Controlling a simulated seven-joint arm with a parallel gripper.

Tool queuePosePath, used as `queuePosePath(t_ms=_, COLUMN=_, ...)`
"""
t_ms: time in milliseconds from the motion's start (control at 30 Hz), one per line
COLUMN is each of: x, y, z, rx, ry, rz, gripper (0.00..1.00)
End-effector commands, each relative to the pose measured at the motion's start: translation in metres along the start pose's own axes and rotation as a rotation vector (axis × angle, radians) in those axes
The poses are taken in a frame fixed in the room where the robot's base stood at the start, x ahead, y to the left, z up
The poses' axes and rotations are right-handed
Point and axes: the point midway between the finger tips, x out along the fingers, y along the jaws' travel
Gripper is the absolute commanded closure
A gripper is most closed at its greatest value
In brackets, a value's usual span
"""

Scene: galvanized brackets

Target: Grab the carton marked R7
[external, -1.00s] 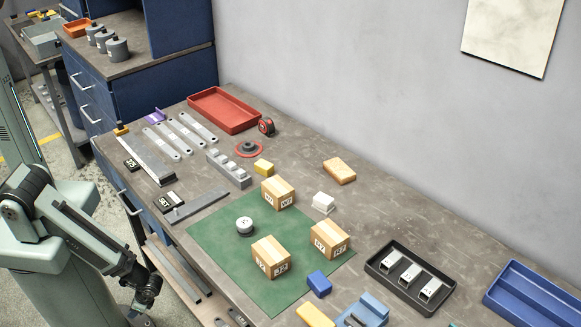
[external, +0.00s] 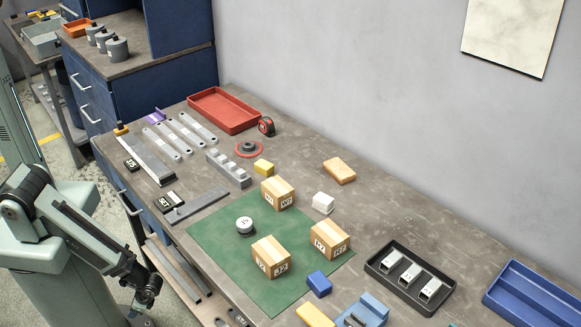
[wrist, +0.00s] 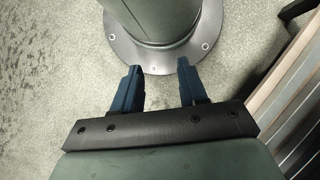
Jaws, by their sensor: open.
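Three light wooden-brown cartons stand on the green mat (external: 215,250): one at the back (external: 278,193), one at the front (external: 271,257) and one at the right (external: 329,240). Each has black-and-white labels on its sides, too small to read surely, so I cannot tell which is marked R7. My gripper (wrist: 158,82) is open and empty in the wrist view, its two blue fingers apart above the floor by my base. In the external view my arm hangs at the lower left, off the bench and away from the cartons.
A round white-topped weight (external: 244,225) stands on the mat left of the cartons. A blue block (external: 319,284), a white block (external: 323,203) and a yellow block (external: 263,167) sit nearby. A black tray (external: 383,283) lies to the right.

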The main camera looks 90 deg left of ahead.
Motion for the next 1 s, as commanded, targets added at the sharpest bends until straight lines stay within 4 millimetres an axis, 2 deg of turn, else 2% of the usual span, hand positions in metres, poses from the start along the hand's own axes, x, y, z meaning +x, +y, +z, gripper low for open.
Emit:
queuePosePath(t_ms=467, x=0.0000, y=0.0000, z=0.0000, rx=0.000, ry=0.000, rz=0.000, gripper=0.57)
queuePosePath(t_ms=1000, x=0.0000, y=0.0000, z=0.0000, rx=0.000, ry=0.000, rz=0.000, gripper=0.06)
